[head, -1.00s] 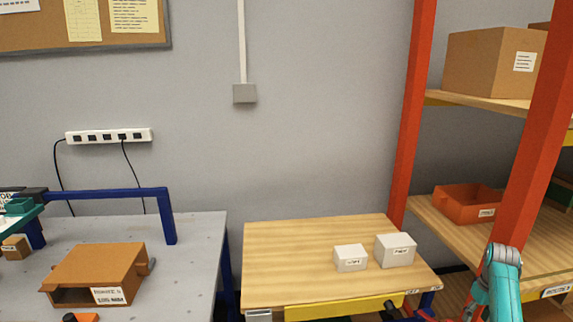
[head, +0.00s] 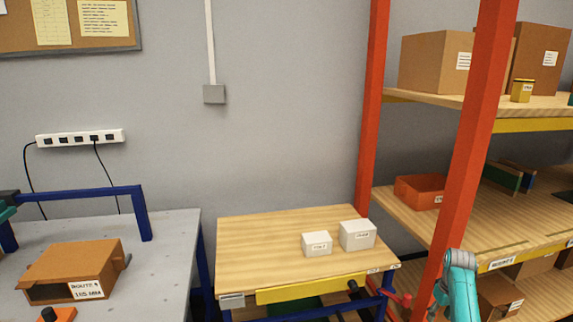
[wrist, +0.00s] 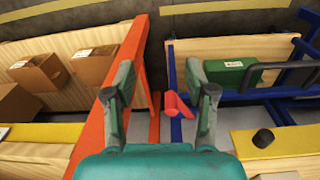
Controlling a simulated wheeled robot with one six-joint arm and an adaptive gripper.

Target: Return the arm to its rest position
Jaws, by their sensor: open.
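My gripper (wrist: 160,95) is open and empty in the wrist view, with its two teal and grey fingers spread apart. Between and beyond the fingertips I see an orange upright (wrist: 120,85) on the left and a small red part (wrist: 178,106) near the middle.
A wooden table (head: 260,235) bears two white boxes (head: 317,244). An orange-post shelf (head: 478,100) with cartons (head: 432,62) and an orange bin (head: 420,191) stands at right. A grey bench (head: 165,235) holds a brown device (head: 75,268). A green box (wrist: 222,74) lies under the table.

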